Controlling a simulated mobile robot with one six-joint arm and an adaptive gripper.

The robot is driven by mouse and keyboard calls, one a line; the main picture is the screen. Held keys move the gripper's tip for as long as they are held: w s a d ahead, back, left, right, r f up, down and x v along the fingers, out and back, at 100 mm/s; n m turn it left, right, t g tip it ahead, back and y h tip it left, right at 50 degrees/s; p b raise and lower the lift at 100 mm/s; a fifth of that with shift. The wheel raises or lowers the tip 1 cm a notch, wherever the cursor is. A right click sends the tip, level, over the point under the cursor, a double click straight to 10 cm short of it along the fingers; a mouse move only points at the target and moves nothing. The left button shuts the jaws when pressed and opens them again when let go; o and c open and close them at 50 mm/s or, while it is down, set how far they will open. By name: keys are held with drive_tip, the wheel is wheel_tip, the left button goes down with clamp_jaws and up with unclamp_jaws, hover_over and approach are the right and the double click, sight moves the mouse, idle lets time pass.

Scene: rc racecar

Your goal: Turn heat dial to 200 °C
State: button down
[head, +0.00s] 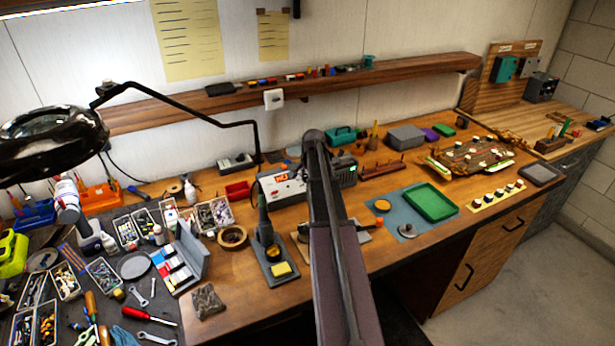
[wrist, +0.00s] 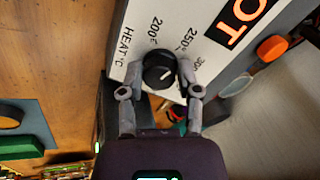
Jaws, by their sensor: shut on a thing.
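The heat dial (wrist: 158,70) is a round black knob with a white pointer mark, on a white panel (wrist: 140,45) printed "HEAT °C", 200, 250 and a partly hidden 30-something. The pointer mark slants right and slightly up in the wrist view, away from the 200 print. My gripper (wrist: 160,72) has one finger on each side of the knob and is shut on it. In the head view a white-fronted box (head: 283,188) with a red display stands partly behind my arm; the dial and my fingertips are hidden there.
Orange lettering (wrist: 240,20) sits beside the dial. A soldering iron stand (head: 275,258) and tape roll (head: 232,237) are in front of the box. A green tray (head: 432,203) on a blue mat (head: 390,228) lies to the right. Tools crowd the left bench.

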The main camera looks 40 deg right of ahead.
drive_tip(key=n, duration=0.5)
drive_tip(key=shift+s+n, duration=0.1)
drive_tip(key=shift+n, duration=0.2)
drive_tip(key=n, duration=0.4)
drive_tip(key=shift+n+h, duration=0.4)
drive_tip(key=shift+s, duration=0.1)
drive_tip(key=shift+c, duration=1.5)
unclamp_jaws()
drive_tip(key=shift+m, duration=0.3)
